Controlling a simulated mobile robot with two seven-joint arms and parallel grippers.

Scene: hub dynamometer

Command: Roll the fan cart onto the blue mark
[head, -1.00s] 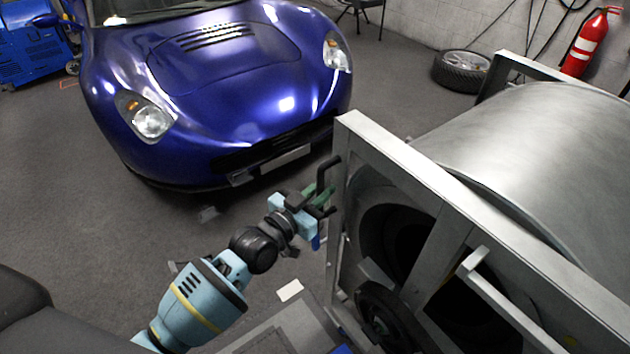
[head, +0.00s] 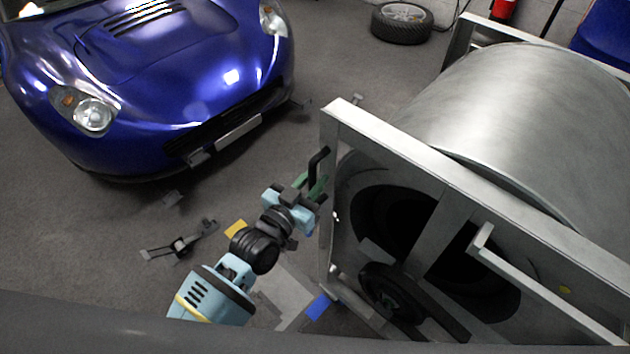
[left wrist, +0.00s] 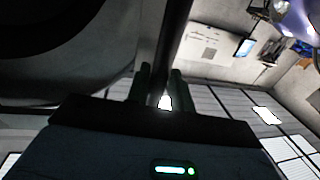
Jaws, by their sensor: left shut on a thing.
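The fan cart (head: 375,135) is a large grey metal frame with a big drum behind it, filling the right of the head view. Its near-side wheel (head: 388,295) is black. My left gripper (head: 312,195) is shut on the black handle (head: 319,160) at the frame's left upright. In the left wrist view the dark handle bar (left wrist: 174,45) runs up from between the fingers (left wrist: 156,88). A blue mark (head: 318,306) lies on the floor just left of the frame's lower left corner. The cart's underside is hidden. My right gripper is not in view.
A blue sports car (head: 150,90) stands at the upper left. A loose tyre (head: 402,22) lies at the back. A small yellow patch (head: 236,229) and a dark metal piece (head: 180,245) lie on the floor left of my arm.

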